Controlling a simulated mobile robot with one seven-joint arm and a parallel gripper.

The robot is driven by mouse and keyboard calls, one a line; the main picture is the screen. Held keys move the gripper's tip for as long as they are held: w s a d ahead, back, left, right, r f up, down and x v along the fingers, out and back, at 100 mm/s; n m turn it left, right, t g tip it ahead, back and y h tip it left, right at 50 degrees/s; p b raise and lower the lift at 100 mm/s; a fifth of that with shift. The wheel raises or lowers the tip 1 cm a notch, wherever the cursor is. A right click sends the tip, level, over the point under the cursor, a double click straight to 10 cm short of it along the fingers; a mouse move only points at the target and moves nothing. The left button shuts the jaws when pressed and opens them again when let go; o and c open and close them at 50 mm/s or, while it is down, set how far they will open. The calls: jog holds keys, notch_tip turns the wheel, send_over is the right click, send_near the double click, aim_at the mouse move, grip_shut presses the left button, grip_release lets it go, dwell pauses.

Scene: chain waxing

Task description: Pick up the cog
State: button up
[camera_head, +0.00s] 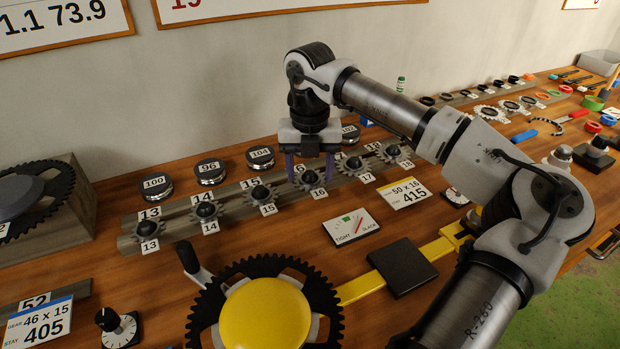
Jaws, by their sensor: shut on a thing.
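A row of small grey toothed cogs with dark hubs stands on a long grey rack (128,240) on the wooden bench, with number cards from 13 to 18. My gripper (310,174) points down over the middle of the row. Its purple fingers stand on either side of the cog (309,179) at card 16, and it is shut on that cog. The cog still appears at its place in the row; I cannot tell whether it is clear of the rack. The gripper hides part of the cards behind it.
Neighbouring cogs stand close by at card 15 (261,192) and card 17 (354,164). Numbered dark pucks (210,171) sit behind the rack. In front are a TIGHT/SLACK gauge (351,227), a 415 card (404,193) and a large chainring with a yellow centre (265,315).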

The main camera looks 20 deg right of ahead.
jog(key=shift+c, duration=0.9)
jog(key=shift+r, duration=0.15)
notch_tip(320, 180, up, 20)
jog(key=b, duration=0.1)
